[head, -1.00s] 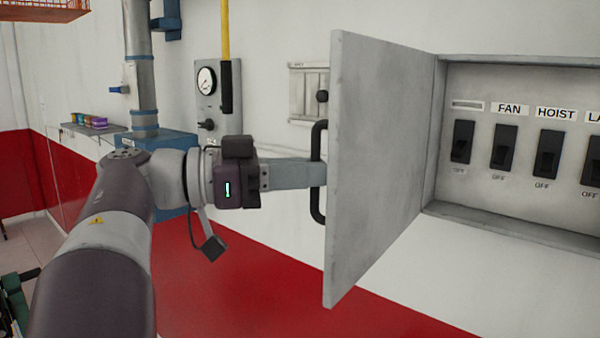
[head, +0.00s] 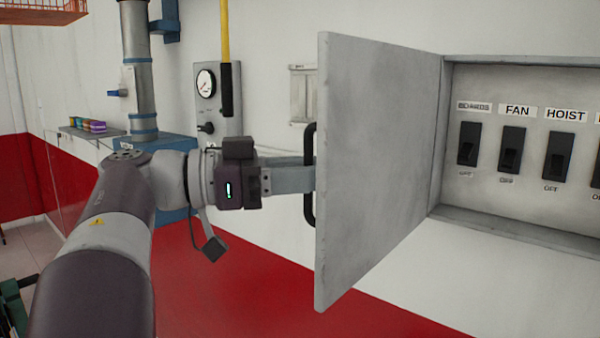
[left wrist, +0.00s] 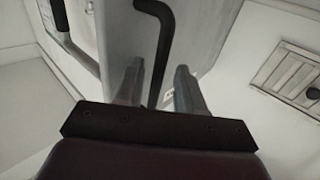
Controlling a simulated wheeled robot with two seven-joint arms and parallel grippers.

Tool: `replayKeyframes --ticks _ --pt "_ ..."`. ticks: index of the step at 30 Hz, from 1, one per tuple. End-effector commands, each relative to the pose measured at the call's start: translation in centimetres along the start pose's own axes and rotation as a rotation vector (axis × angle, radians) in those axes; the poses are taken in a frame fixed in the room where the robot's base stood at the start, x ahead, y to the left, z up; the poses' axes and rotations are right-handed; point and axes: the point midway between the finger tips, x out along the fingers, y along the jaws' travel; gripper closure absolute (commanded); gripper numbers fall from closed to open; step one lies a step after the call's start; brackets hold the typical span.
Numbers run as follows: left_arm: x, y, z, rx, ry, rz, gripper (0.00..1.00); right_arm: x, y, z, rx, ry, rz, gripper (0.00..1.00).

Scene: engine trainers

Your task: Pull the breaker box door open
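The grey breaker box door (head: 380,150) stands swung out from the box (head: 520,215), well open, with switches showing inside. Its black handle (head: 309,190) is on the door's outer face at the left, partly hidden behind the door's edge. My left gripper (head: 305,176) reaches to the handle from the left; its fingertips are hidden behind the door in the head view. In the left wrist view, the handle bar (left wrist: 160,60) passes between the two fingers (left wrist: 157,88). The fingers stand apart, with narrow gaps visible beside the bar. My right gripper is not in view.
A gauge panel (head: 206,85) and a yellow pipe (head: 225,40) are on the wall behind my left gripper. A louvred panel (head: 303,95) is partly behind the door. A small shelf (head: 95,134) holds coloured items. Space below the door is clear.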

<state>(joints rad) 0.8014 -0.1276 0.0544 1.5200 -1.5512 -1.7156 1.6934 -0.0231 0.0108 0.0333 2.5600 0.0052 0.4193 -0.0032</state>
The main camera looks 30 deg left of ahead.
Motion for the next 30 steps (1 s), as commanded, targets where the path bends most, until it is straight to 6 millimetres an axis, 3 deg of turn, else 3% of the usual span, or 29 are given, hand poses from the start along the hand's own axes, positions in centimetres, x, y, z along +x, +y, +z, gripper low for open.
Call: replayKeyframes --ticks 6,11,15,21,30 --pt "-0.5 -0.1 0.2 -0.001 0.0 0.0 0.62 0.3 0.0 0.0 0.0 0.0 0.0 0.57" --pt "-3.2 -0.2 0.6 -0.001 -0.002 -0.006 0.62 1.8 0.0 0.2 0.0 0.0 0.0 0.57" --pt "-7.5 -0.3 0.7 0.0 -0.002 -0.008 0.62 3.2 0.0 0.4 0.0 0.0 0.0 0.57" --pt "-9.9 -0.3 1.7 0.003 -0.003 -0.002 0.62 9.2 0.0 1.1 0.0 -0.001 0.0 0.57" --pt "-12.1 -0.2 0.3 0.001 -0.002 -0.001 0.62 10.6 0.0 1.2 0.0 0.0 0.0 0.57"
